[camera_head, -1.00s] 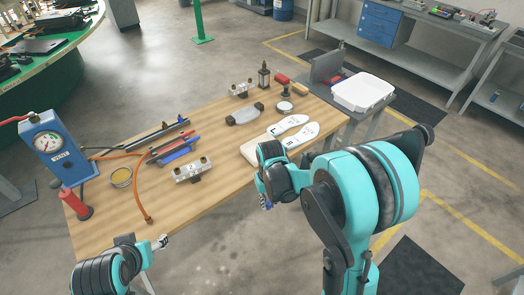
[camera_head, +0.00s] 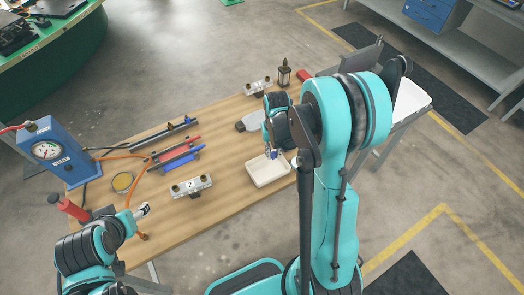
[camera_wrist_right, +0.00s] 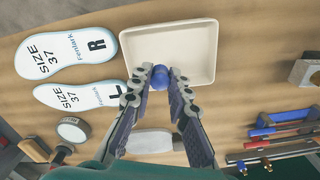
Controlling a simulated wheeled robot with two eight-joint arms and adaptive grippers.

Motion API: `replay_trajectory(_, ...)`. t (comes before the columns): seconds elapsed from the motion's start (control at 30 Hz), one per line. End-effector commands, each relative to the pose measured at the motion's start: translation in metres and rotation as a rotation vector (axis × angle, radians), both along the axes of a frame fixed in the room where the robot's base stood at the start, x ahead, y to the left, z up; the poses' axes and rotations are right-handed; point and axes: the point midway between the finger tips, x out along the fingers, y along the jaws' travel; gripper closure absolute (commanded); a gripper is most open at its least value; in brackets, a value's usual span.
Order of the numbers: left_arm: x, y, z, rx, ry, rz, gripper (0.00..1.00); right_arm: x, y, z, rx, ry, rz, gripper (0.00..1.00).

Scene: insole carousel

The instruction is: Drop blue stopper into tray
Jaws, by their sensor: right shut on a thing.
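The blue stopper (camera_wrist_right: 159,77) is held between the fingertips of my right gripper (camera_wrist_right: 160,80). In the wrist view it overlaps the inside of the shallow cream tray, near one long wall. The tray (camera_wrist_right: 210,28) looks empty. In the head view the tray (camera_head: 270,182) lies at the table's front edge, and my right gripper (camera_head: 273,153) points down over its back part. The stopper (camera_head: 277,154) shows there as a small blue spot. My left gripper (camera_head: 143,210) is over the table's front left; its jaw gap is too small to judge.
Two insoles (camera_wrist_right: 72,44) lie beside the tray in the wrist view. A numbered metal fixture (camera_head: 191,186) stands left of the tray. Red and blue bar tools (camera_head: 176,157) and a blue gauge box (camera_head: 52,153) are farther left. Bare wood lies between the fixture and tray.

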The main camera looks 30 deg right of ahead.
Motion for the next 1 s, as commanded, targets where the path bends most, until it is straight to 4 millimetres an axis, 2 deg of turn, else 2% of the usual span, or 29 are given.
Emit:
replay_trajectory(0.17, 0.000, 0.000, -0.005, 0.000, 0.000, 0.000, 0.41, -0.001, -0.002, -0.007, 0.000, 0.000, -0.006, 1.00)
replay_trajectory(0.6, 0.000, 0.000, -0.040, 0.000, 0.000, 0.000, 0.41, 0.000, -0.001, -0.056, 0.000, 0.000, -0.005, 1.00)
replay_trajectory(0.93, 0.000, 0.000, -0.041, 0.000, 0.000, 0.000, 0.41, -0.001, -0.001, -0.059, 0.000, 0.000, -0.005, 1.00)
replay_trajectory(0.97, 0.000, 0.000, -0.041, 0.000, 0.000, 0.000, 0.41, -0.001, -0.001, -0.059, 0.000, 0.000, -0.005, 0.81)
replay_trajectory(1.0, 0.000, 0.000, -0.041, 0.000, 0.000, 0.000, 0.41, -0.001, -0.001, -0.059, 0.000, 0.000, -0.005, 0.70)
